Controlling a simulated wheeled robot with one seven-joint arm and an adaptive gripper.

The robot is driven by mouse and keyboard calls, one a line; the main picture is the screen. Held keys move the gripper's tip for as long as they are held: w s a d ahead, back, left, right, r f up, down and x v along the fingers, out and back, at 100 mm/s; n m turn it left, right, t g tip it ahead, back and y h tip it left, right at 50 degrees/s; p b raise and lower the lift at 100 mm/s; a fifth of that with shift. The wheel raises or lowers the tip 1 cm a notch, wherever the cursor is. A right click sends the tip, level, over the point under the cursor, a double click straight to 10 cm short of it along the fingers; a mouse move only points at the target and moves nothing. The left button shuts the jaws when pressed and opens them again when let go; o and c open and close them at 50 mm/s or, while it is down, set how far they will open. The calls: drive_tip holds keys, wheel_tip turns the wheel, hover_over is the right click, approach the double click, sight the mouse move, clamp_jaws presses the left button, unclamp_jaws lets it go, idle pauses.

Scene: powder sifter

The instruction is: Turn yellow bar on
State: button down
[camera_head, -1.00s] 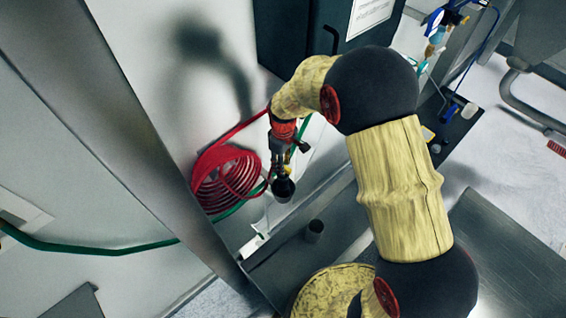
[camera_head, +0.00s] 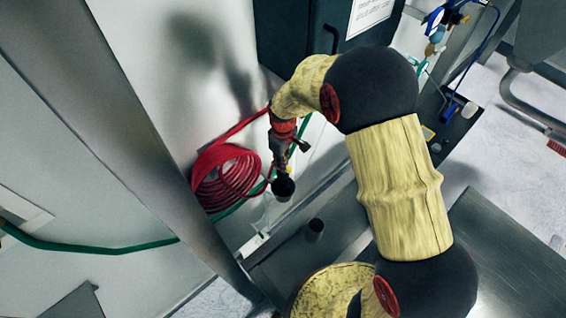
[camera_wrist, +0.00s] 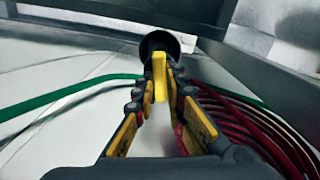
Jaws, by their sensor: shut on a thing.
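The yellow bar (camera_wrist: 160,77) shows in the wrist view, just below a round black part (camera_wrist: 158,44). My gripper (camera_wrist: 161,88) has its two fingers closed in around the bar, one on each side. In the head view, my gripper (camera_head: 283,172) points down at the black part (camera_head: 283,187), in front of the white wall. The bar itself cannot be made out clearly there, as the gripper covers it.
A coiled red hose (camera_head: 226,178) hangs left of my gripper. A green hose (camera_head: 110,248) runs along the wall past it. A dark cabinet (camera_head: 290,40) stands behind.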

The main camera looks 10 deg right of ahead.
drive_tip(key=shift+f+m+b, duration=0.15)
drive_tip(key=shift+m+b, duration=0.6)
drive_tip(key=shift+m, duration=0.25)
drive_tip(key=shift+m+b, duration=0.45)
drive_tip(key=shift+m, duration=0.75)
drive_tip(key=c, duration=1.8)
unclamp_jaws()
drive_tip(key=shift+r, duration=0.2)
wheel_tip(320, 180, up, 12)
drive_tip(key=shift+f, duration=0.1)
